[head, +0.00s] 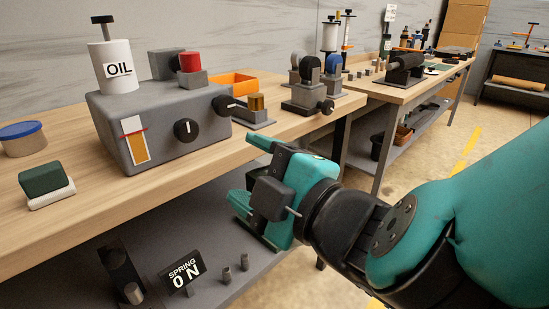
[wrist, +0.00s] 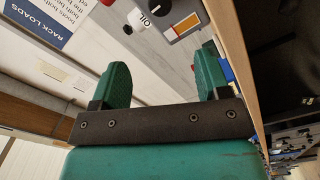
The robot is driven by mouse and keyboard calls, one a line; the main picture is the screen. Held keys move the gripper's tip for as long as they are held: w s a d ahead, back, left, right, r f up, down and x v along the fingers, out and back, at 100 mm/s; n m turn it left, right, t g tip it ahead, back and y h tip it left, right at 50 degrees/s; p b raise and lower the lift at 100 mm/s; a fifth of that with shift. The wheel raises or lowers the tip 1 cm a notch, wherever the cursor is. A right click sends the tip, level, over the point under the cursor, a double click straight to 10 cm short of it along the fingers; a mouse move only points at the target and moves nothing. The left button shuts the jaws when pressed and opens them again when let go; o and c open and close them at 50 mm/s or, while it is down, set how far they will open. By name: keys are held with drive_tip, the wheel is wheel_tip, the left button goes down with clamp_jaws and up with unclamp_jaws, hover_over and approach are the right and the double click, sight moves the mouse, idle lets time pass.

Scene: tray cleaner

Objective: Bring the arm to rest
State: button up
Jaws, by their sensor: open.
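My gripper (head: 246,180) is teal and black. In the head view it hangs just off the front edge of the wooden workbench, in front of a grey machine (head: 165,120) with an oil bottle on it. In the wrist view my gripper (wrist: 165,85) shows two teal fingers standing well apart with nothing between them. My arm (head: 430,245) reaches in from the right side of the head view.
The workbench (head: 75,215) holds a green-and-white block (head: 46,185), a blue-lidded tin (head: 22,139) and an orange bin (head: 232,86). The floor (head: 420,170) at right is clear.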

drive_tip(key=shift+s+d, duration=0.15)
drive_tip(key=w+d+f+m+g+h, duration=0.1)
drive_tip(key=w+d+f+m+h, duration=0.15)
drive_tip(key=d+m+h, duration=0.2)
drive_tip(key=w+d+f+m+g+h, duration=0.1)
drive_tip(key=w+d+f+m+h, duration=0.15)
drive_tip(key=d+m, duration=0.35)
drive_tip(key=s+d+f+m+g+h, duration=0.15)
drive_tip(key=s+d+m+g, duration=0.35)
drive_tip(key=s+d+g, duration=0.6)
drive_tip(key=s+a+r+p, duration=0.1)
drive_tip(key=r+p, duration=0.9)
drive_tip(key=s+r+t+p, duration=0.1)
drive_tip(key=s+r+p, duration=0.1)
drive_tip(key=r+p, duration=0.7)
drive_tip(key=shift+a+r+h+p, duration=0.35)
drive_tip(key=shift+a+r+h, duration=0.1)
drive_tip(key=shift+r, duration=0.15)
